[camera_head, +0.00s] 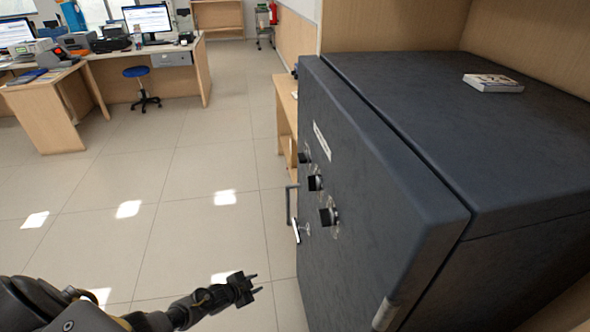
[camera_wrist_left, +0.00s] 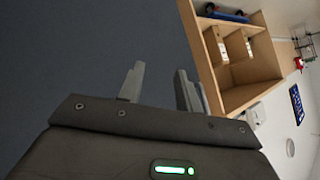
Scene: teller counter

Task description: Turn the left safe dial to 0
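The dark grey safe (camera_head: 375,215) stands at the right with its door facing left. Three black dials sit in a row on the door: a far one (camera_head: 304,157), a middle one (camera_head: 315,183) and a near one (camera_head: 328,216). Facing the door, the far one is leftmost. Their markings are too small to read. My left gripper (camera_head: 257,283) is open and empty, low in front of the door and apart from the dials. In the left wrist view its two fingers (camera_wrist_left: 158,85) are spread with nothing between them. My right gripper is not in view.
A door handle (camera_head: 291,205) and a silver lever (camera_head: 297,230) stick out near the dials. A banknote-like bundle (camera_head: 493,83) lies on the safe. A wooden shelf (camera_head: 287,112) stands beyond it. The tiled floor (camera_head: 190,190) left of the door is clear.

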